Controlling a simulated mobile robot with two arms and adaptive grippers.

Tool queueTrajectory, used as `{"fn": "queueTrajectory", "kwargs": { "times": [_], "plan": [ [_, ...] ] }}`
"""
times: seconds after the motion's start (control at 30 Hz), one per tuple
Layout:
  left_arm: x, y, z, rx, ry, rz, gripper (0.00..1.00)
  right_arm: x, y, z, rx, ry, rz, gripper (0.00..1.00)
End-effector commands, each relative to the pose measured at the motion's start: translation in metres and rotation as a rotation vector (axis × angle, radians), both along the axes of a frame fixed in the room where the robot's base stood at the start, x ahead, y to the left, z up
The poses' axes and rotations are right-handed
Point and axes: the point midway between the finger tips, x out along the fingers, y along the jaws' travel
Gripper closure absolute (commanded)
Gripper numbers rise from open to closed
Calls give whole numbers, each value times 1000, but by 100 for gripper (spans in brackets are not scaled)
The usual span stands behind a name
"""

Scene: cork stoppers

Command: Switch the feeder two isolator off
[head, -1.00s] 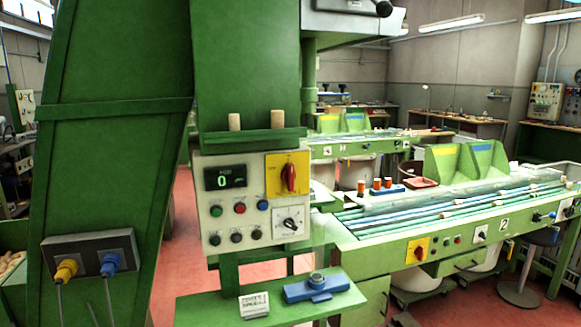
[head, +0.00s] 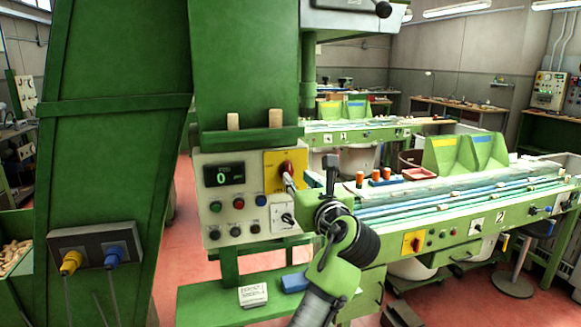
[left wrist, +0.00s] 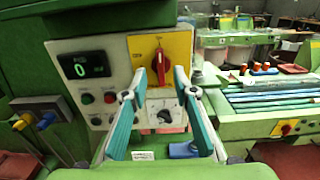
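A red rotary handle (head: 286,168) on a yellow plate (head: 271,160) is at the top right of the grey control panel (head: 229,232). In the left wrist view the handle (left wrist: 160,62) stands upright. My left gripper (head: 307,177) is in front of the panel's right side. In the left wrist view its fingers (left wrist: 160,77) are open and empty, spread either side of the handle's lower end; contact cannot be told. Another red handle on a yellow plate (head: 413,242) is on the bench front marked 2. I cannot read which one is labelled feeder two. My right gripper is not in view.
Below the handle is a black selector knob (head: 287,219); coloured buttons (head: 238,203) and a display reading 0 (head: 224,175) are to the left. A green shelf (head: 205,306) with a white label block (head: 253,295) and a blue block (head: 295,282) sits below.

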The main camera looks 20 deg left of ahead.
Motion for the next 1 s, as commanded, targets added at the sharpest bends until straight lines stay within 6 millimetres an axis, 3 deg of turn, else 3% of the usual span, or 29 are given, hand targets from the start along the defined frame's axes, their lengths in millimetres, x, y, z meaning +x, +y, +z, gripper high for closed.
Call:
{"fn": "queueTrajectory", "kwargs": {
  "times": [0.3,0.77,0.87,1.0],
  "plan": [
    [47,32,1,-1,1,0,74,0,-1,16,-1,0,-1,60],
    [58,39,0,-2,0,-1,74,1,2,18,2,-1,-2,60],
    [58,39,0,-2,0,-1,97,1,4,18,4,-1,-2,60],
    [58,39,-1,-2,0,-1,100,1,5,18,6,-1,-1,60]
  ]
}}
